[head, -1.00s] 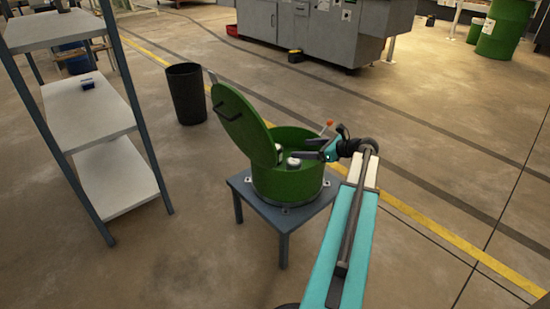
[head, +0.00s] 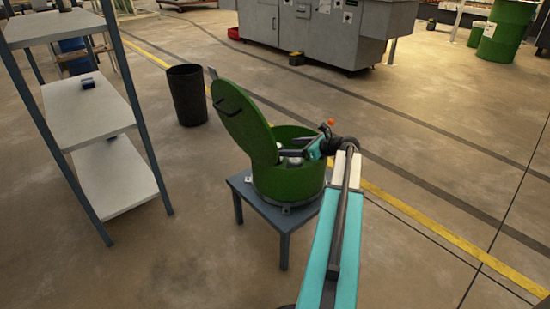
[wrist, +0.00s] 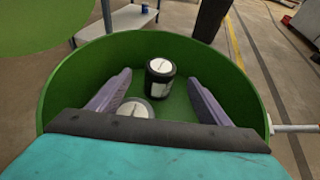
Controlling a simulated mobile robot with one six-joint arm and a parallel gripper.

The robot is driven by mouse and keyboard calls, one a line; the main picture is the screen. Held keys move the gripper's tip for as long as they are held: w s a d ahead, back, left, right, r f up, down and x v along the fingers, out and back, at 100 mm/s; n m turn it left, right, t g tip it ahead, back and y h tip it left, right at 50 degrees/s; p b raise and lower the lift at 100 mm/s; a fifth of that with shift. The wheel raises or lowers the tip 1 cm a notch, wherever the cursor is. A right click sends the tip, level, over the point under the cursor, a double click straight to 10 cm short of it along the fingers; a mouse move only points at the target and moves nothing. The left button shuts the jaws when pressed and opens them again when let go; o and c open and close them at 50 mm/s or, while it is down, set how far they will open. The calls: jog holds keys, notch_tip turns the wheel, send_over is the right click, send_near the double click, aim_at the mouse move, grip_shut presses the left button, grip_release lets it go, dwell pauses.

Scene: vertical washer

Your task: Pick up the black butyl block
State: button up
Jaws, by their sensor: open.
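A short black cylinder with a white top and a white side label, which looks like the black butyl block (wrist: 160,82), stands on the floor of the green washer tub (wrist: 236,82). A second round piece with a grey rim and white top (wrist: 134,109) sits nearer, partly hidden by my gripper's body. My gripper (head: 292,148) is inside the tub's mouth in the head view. In the wrist view its two purple-grey fingers are open, with the black block beyond and between their tips. Nothing is held. The tub's green lid (head: 243,122) is raised on the left.
The tub stands on a small grey table (head: 237,184). The tub wall surrounds my fingers. A shelf rack (head: 95,115) with a small dark item (head: 88,84) stands left. A black bin (head: 187,95) stands behind the lid. Floor to the right is clear.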

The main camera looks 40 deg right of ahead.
aim_at(279, 147)
jog(key=shift+w+f, duration=0.1)
jog(key=shift+w, duration=0.15)
jog(key=shift+w+a, duration=0.1)
jog(key=shift+b+x, duration=1.25)
jog(key=shift+x, duration=0.25)
jog(key=shift+b+x, duration=0.45)
jog(key=shift+x, duration=0.55)
jog(key=c, duration=1.4)
